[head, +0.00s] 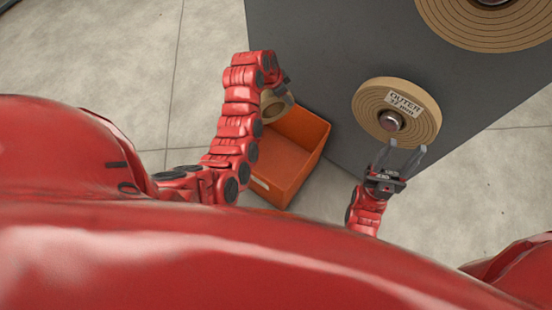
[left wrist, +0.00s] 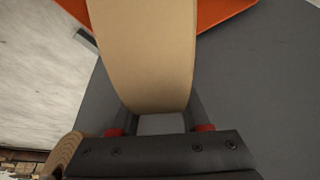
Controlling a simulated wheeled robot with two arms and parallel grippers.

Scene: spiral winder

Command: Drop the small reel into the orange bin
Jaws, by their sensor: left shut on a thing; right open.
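The small reel (head: 279,104) is tan and ring-shaped, and the left arm partly hides it in the head view. My left gripper (head: 285,84) is shut on the reel. In the left wrist view the reel (left wrist: 145,50) fills the middle between the fingers. The orange bin (head: 300,178) is an open box below the reel in the head view. Its orange edge (left wrist: 225,12) shows behind the reel in the left wrist view. The reel appears to be over the bin's far left part; its exact height is unclear. My right gripper (head: 402,158) is open and empty.
A large labelled tan reel (head: 375,97) sits on a metal spindle on the dark grey panel (head: 320,50), just beyond my right gripper. Another wound reel (head: 480,28) is at the top right. Bare concrete floor (head: 130,60) lies to the left.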

